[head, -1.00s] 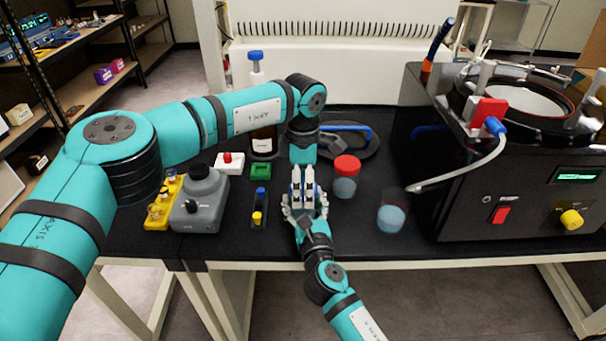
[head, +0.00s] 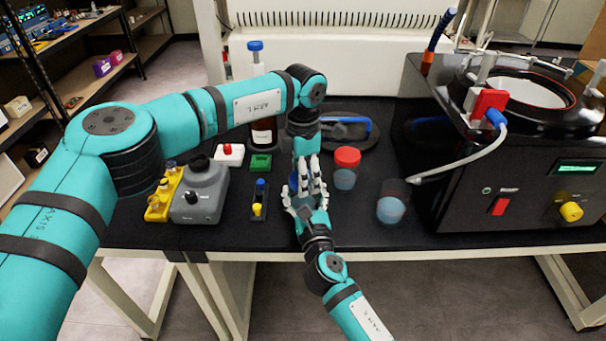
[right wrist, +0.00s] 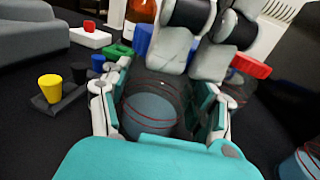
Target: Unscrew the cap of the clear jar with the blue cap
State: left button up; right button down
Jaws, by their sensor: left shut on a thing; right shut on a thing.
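The clear jar (right wrist: 152,112) stands between the pads of my right gripper (right wrist: 165,108) in the right wrist view, shut around its body. In the head view the jar is mostly hidden behind the fingers of my right gripper (head: 308,193). A bit of its blue cap (head: 293,183) shows there beside the fingers. My left gripper (head: 307,167) reaches down from above, shut on the cap. In the right wrist view, my left gripper's grey fingers (right wrist: 193,55) cover much of the blue cap (right wrist: 141,40). I cannot tell whether cap and jar touch.
A red-capped jar (head: 346,168) and an open beaker (head: 392,203) stand right of my grippers. The black freeze dryer (head: 520,170) is further right. A small rack (head: 259,205), a grey mixer (head: 200,192) and a brown bottle (head: 262,133) stand to the left.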

pick_arm(q)
jog(key=shift+n, duration=1.2)
jog(key=shift+r, duration=0.2)
jog(key=shift+r, duration=0.95)
jog(key=shift+r, duration=2)
pick_arm(e)
jog(key=shift+c, duration=1.1)
grip_release()
